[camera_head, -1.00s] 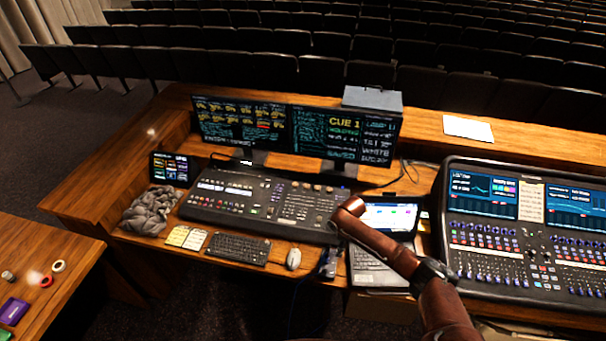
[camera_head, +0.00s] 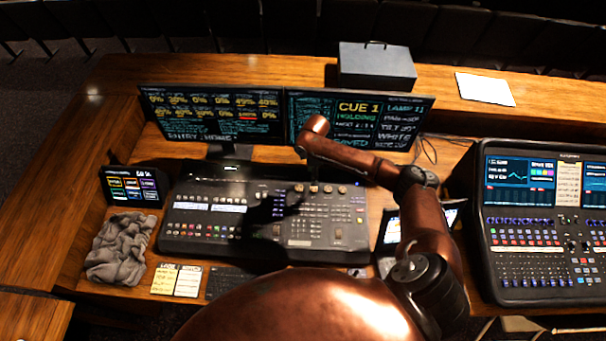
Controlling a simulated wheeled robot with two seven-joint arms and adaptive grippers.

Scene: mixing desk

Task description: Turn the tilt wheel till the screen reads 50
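The lighting desk (camera_head: 190,232) lies below two monitors. A row of small round wheels (camera_head: 342,189) runs along its upper right part; their labels are too small to read, so I cannot tell which is the tilt wheel. The right monitor (camera_head: 357,118) shows "CUE 1", "HOLDING" and "SAVED", with a tilt line at its right side; its number seems to be in the twenties but is not sharp. My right gripper (camera_head: 314,183) points down at the wheel row, mostly hidden under its wrist; its fingers are too small to judge, nor whether they touch a wheel. My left gripper is out of view.
The left monitor (camera_head: 210,119) stands close behind the desk. A small touchscreen (camera_head: 132,187) and a crumpled grey cloth (camera_head: 120,248) lie to the left. A laptop (camera_head: 440,216) is partly behind my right arm. A sound mixer (camera_head: 530,268) fills the right side.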

